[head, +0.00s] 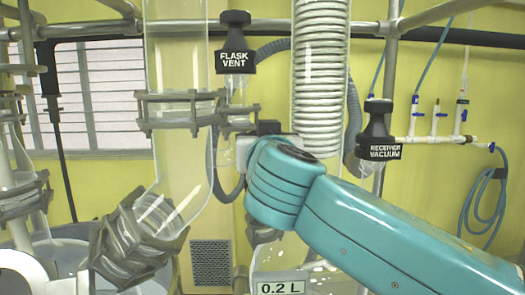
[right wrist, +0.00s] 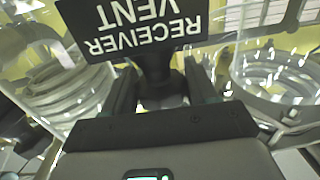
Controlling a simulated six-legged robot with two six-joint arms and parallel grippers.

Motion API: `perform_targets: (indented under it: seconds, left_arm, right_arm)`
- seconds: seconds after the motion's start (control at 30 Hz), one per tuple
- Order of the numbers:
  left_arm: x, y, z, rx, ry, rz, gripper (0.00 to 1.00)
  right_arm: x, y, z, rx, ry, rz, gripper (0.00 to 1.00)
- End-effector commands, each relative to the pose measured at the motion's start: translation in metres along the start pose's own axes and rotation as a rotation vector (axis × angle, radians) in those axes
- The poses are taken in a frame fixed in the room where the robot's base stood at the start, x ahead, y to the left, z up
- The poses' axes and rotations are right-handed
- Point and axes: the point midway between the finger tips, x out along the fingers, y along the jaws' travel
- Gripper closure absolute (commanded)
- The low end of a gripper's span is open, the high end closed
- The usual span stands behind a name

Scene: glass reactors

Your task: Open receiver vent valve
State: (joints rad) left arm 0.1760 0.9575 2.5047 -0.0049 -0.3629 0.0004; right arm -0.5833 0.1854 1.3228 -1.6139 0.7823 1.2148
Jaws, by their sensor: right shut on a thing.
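The receiver vent valve (right wrist: 140,28) fills the top of the right wrist view, a black knob with an upside-down "RECEIVER VENT" label. My right gripper (right wrist: 163,92) has a finger on each side of the dark stem below the label and is shut on it. In the head view my teal right arm reaches in from the lower right, and its wrist hides this valve and the fingers. I cannot tell from these frames how far the valve is turned. My left gripper is not in view.
The flask vent valve (head: 234,45) hangs at upper centre and the receiver vacuum valve (head: 378,135) is to the right. A coiled glass condenser (head: 319,60) stands behind my wrist. Metal clamps (head: 135,240), glass tubes and a receiver marked 0.2 L (head: 281,288) crowd the space.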

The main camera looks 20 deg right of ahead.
Motion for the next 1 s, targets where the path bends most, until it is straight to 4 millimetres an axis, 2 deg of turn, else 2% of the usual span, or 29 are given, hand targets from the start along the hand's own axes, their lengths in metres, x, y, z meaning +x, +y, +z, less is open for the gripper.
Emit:
perform_targets:
  seconds: [0.03, 0.17, 0.5, 1.0]
  left_arm:
    - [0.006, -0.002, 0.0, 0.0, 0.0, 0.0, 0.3]
    - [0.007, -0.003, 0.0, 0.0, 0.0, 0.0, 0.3]
    - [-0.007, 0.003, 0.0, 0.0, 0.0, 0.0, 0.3]
    - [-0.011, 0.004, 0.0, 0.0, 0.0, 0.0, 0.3]
  right_arm:
    - [0.0, 0.002, 0.003, 0.004, 0.001, -0.033, 0.73]
    - [0.0, 0.002, 0.001, 0.003, -0.001, -0.126, 0.73]
    - [0.0, 0.001, -0.002, 0.002, -0.002, -0.305, 0.73]
    - [0.0, 0.0, 0.0, 0.001, -0.002, -0.361, 0.73]
